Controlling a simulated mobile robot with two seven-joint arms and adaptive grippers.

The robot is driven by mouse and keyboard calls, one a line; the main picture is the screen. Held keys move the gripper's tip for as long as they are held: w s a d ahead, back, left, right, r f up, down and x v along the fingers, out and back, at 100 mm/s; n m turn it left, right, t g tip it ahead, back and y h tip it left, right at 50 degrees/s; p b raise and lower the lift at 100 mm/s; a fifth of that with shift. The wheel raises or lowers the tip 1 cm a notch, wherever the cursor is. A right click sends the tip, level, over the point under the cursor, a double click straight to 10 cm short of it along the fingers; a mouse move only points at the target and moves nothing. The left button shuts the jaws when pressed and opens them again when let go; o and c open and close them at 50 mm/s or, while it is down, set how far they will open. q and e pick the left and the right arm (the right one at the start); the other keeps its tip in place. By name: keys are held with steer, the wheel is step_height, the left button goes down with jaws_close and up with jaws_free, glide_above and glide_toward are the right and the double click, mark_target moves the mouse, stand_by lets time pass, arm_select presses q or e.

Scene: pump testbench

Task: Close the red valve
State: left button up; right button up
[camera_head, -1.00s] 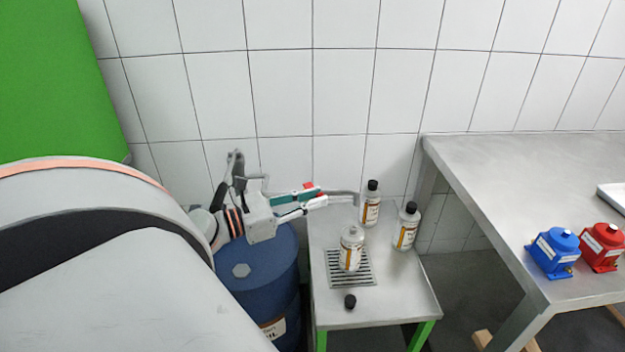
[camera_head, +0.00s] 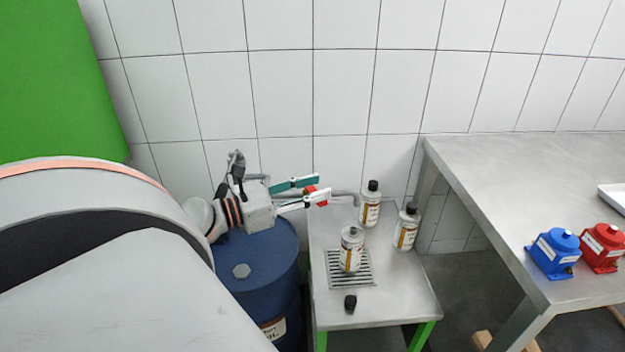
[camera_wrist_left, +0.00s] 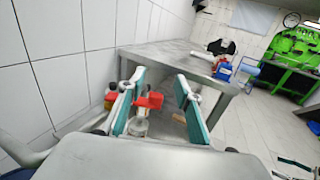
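The red valve (camera_head: 311,189) shows as a small red handle on a grey pipe, partly hidden by the fingers. In the left wrist view, the red valve (camera_wrist_left: 151,100) lies between the spread fingers of my left gripper (camera_wrist_left: 161,78), close to the left finger. I cannot tell whether that finger touches it.
The blue barrel (camera_head: 262,260) stands below the gripper. A small metal table (camera_head: 400,300) beside it holds bottles (camera_head: 351,250) and a black cap (camera_head: 350,303). A steel workbench (camera_head: 510,190) with blue (camera_head: 553,255) and red (camera_head: 603,247) pumps is at right. The tiled wall is close behind.

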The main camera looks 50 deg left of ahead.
arm_select(q)
step_height(320, 180, up, 7)
stand_by(0.3)
steer(key=shift+f, duration=0.1)
